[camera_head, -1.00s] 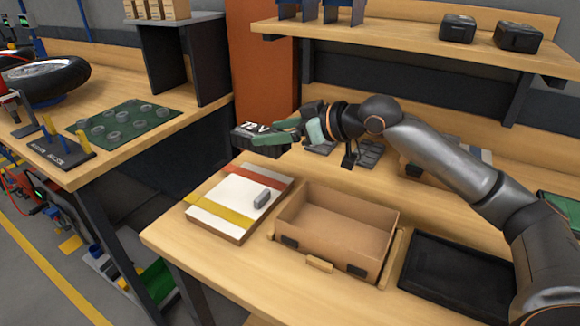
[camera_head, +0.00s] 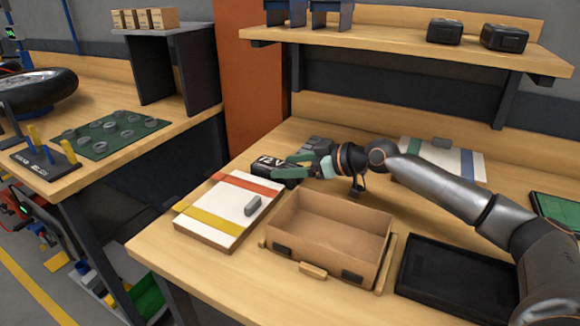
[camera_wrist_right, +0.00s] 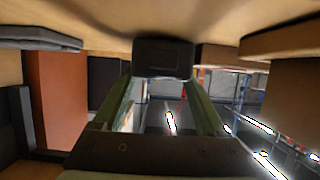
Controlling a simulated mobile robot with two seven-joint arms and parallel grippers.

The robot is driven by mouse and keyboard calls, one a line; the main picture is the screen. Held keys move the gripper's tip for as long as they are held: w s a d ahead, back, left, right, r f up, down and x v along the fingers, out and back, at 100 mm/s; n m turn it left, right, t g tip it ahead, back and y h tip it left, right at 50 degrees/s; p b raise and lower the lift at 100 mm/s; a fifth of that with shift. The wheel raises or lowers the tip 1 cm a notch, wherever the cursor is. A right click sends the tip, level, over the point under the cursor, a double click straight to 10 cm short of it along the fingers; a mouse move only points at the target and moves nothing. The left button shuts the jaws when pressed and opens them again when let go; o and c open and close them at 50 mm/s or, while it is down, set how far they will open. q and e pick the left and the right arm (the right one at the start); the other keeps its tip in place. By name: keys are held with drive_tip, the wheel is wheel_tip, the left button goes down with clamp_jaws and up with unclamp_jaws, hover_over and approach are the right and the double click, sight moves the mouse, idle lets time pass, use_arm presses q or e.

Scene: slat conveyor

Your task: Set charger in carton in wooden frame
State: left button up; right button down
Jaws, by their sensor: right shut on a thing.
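My right gripper (camera_head: 300,166) is shut on the black charger (camera_head: 270,171), which has "72 V" in white on it. It holds the charger behind the striped board and to the left of the carton's back edge. In the right wrist view the charger (camera_wrist_right: 163,57) sits between the tips of the green fingers. The carton (camera_head: 318,258) is an open, brown box that looks empty. It stands upright in a low wooden frame (camera_head: 392,262) on the bench. My left gripper is not in view.
A second striped board (camera_head: 470,162) lies behind my arm. A shelf (camera_head: 380,45) hangs above the bench.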

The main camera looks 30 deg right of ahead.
drive_tip(key=shift+r, duration=0.15)
unclamp_jaws()
drive_tip(key=shift+f, duration=0.25)
